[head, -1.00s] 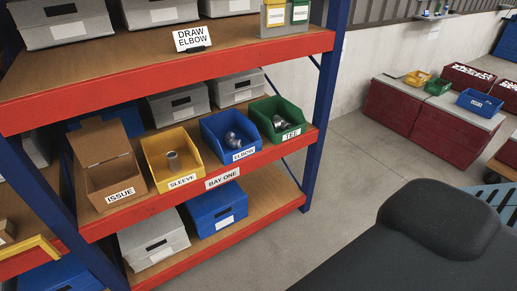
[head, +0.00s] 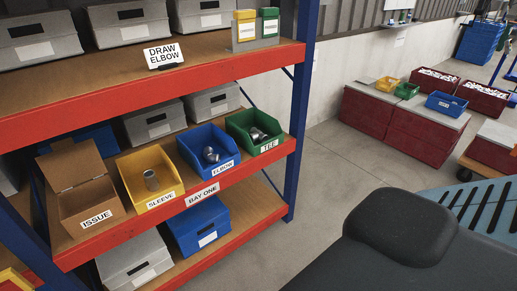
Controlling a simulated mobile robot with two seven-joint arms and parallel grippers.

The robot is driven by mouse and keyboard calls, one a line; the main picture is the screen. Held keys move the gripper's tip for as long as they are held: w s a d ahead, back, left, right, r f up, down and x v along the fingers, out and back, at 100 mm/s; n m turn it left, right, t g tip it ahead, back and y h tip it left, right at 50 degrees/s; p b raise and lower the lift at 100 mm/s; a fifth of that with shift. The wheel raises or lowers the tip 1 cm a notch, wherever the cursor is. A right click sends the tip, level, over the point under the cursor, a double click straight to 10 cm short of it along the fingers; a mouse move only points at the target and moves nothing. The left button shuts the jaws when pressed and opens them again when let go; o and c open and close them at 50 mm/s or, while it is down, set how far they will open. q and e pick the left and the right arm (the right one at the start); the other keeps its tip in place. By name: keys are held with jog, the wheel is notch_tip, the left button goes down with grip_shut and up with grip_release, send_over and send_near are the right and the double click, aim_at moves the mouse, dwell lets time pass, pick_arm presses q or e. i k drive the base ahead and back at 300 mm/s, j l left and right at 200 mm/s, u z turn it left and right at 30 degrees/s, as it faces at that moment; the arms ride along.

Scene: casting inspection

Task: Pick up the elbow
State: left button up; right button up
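The elbow (head: 210,155) is a grey metal fitting. It lies in the blue bin (head: 227,175) labelled ELBOW on the middle shelf of the rack. The yellow SLEEVE bin (head: 168,199) is to its left and holds a grey cylindrical sleeve (head: 150,179). The green TEE bin (head: 274,153) is to its right and holds a grey tee (head: 257,136). An open cardboard box (head: 87,207) labelled ISSUE stands at the left end of the row. A sign (head: 164,55) on the top shelf reads DRAW ELBOW. Neither gripper is in view.
The red-edged rack (head: 150,93) has blue posts. Grey lidded boxes stand behind the bins and below them, beside a blue box (head: 200,226). Dark red crates (head: 392,125) with small bins stand at the right by the wall. Grey floor between is open.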

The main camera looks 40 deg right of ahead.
aim_at(208, 155)
jog(key=i+l+u, duration=0.1)
jog(key=l, duration=0.55)
jog(key=i+l+u, duration=0.15)
jog(key=l, duration=0.5)
jog(key=i+l+u, duration=0.1)
jog(key=l, duration=0.6)
jog(key=i+l+u, duration=0.15)
jog(key=l, duration=0.5)
jog(key=i+l+u, duration=0.1)
jog(key=l, duration=0.6)
